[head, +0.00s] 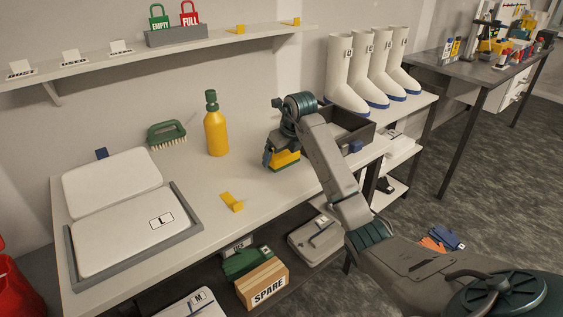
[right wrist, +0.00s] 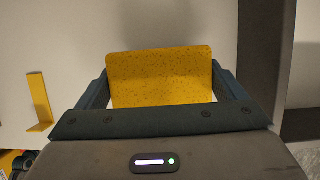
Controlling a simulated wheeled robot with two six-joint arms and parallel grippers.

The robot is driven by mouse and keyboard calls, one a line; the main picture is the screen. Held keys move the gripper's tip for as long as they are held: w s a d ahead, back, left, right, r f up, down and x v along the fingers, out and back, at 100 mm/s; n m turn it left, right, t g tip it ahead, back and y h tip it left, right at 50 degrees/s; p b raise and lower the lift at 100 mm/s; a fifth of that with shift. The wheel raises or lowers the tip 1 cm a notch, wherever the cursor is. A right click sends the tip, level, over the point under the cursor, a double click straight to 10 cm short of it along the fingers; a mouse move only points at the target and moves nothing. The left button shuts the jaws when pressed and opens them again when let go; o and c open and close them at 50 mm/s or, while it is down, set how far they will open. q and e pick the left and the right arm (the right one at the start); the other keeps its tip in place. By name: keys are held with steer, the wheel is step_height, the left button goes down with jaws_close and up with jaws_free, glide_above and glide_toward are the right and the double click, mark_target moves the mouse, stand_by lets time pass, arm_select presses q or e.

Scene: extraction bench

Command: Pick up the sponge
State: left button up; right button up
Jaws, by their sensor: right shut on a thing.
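The yellow sponge (right wrist: 160,77) fills the space between the two fingers of my right gripper (right wrist: 160,90) in the right wrist view. The gripper is shut on the sponge. I cannot tell whether the sponge touches the bench. My left gripper is not in view.
A yellow bottle (head: 216,132), a green brush (head: 167,134) and a yellow bracket (head: 232,202) stand on the bench. A grey open box (head: 350,122) is just right of the gripper, with white boots (head: 340,75) behind it. A grey tray (head: 190,208) lies at the left.

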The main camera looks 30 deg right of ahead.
steer(key=s+a, duration=0.1)
steer(key=s, duration=0.2)
steer(key=s+r+b, duration=0.1)
steer(key=s, duration=0.2)
steer(key=s+a, duration=0.1)
steer(key=s, duration=0.3)
steer(key=shift+a+r+b, duration=0.2)
steer(key=shift+a+b, duration=0.1)
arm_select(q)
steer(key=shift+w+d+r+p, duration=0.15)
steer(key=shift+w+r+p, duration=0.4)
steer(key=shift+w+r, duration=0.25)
arm_select(e)
steer(key=shift+s+a+r, duration=0.1)
steer(key=shift+s+a, duration=0.15)
steer(key=shift+s, duration=0.65)
steer(key=shift+s+a+r, duration=0.15)
steer(key=shift+s+a, duration=0.15)
steer(key=shift+s, duration=0.65)
steer(key=shift+s+a+r, duration=0.1)
steer(key=shift+s+a, duration=0.15)
steer(key=shift+s, duration=0.65)
steer(key=o, duration=0.3)
steer(key=shift+c, duration=1.1)
steer(key=shift+d, duration=0.1)
